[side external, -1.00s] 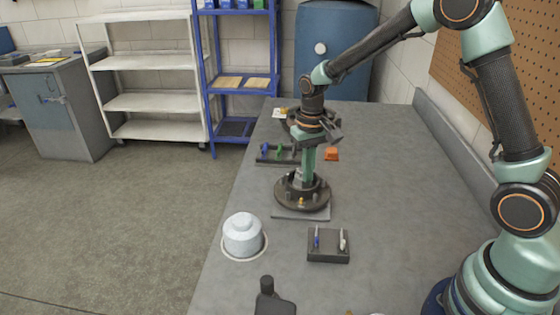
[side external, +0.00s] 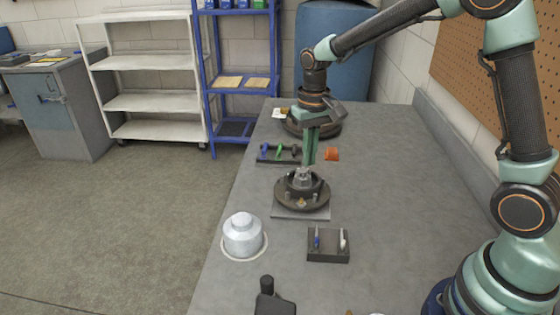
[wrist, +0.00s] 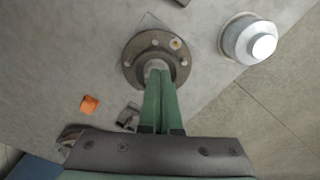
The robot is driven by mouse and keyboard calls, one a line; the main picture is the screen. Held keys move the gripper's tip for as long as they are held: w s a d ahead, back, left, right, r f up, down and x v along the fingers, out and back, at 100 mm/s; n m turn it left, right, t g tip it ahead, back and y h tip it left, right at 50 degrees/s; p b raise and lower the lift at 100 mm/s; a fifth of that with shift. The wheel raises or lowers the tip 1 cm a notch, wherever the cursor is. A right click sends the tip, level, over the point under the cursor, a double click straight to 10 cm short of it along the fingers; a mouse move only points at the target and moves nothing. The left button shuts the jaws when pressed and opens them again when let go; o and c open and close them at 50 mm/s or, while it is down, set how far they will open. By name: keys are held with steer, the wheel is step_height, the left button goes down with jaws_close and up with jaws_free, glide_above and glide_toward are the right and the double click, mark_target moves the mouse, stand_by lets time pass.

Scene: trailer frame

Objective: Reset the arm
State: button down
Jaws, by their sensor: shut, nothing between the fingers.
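My gripper (side external: 309,161) hangs from my arm above the grey bench, pointing down. Its two green fingers are together, with nothing between them. The fingertips are just above a dark round flanged fixture (side external: 302,194) on a square plate, and look apart from it in the side view. In the wrist view my gripper (wrist: 159,72) has its green fingers side by side, their tips overlapping the middle of the round fixture (wrist: 135,73) and hiding part of it.
A light stepped cylinder (side external: 242,235) stands near the bench's left edge. A small dark holder (side external: 328,246) with blue and white pieces sits at the front. A rack (side external: 278,161) with blue and green pieces and an orange block (side external: 332,154) lie behind. The bench's right side is clear.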

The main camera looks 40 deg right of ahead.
steer(key=shift+r, duration=0.4)
steer(key=s+r+n+t, duration=0.1)
steer(key=s+r+t, duration=0.1)
steer(key=s+r, duration=0.3)
steer(key=s+r+n+t, duration=0.2)
steer(key=s+r, duration=0.3)
steer(key=s, duration=0.4)
steer(key=shift+s+d+t, duration=0.25)
steer(key=shift+d+t, duration=0.1)
steer(key=shift+t, duration=0.45)
